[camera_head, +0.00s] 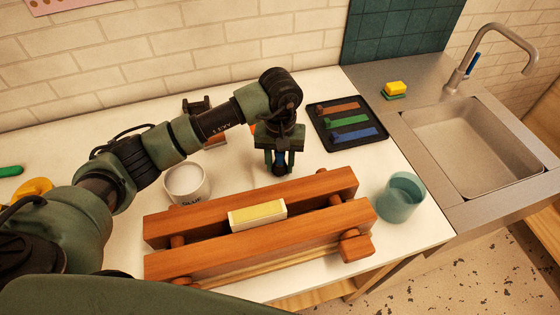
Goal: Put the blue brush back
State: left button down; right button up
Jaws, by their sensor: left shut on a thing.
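My left gripper (280,168) points down over the white counter, behind the wooden clamp. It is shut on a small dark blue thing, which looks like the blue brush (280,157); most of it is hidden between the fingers. A black tray (318,113) lies to the right of the gripper, with brown, green and blue brush-like shapes (354,134) on it. I cannot tell whether these are brushes or coloured recesses. The blue shape is nearest the front. My right gripper is out of view.
The wooden clamp (320,232) holds a pale yellow block (257,215) in front. A white cup (186,185) labelled glue and a teal cup (401,199) flank it. A sponge (395,88) and sink (470,145) are at right. Counter between gripper and tray is clear.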

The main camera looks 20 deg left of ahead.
pick_arm(q)
jog(key=shift+f+b, duration=0.6)
jog(key=shift+b, duration=0.2)
dwell(1.1)
jog(key=c, duration=0.8)
grip_release()
jog(key=o, duration=0.4)
jog(key=shift+o, duration=0.2)
jog(key=shift+r+p, duration=1.5)
jog(key=shift+r, duration=3)
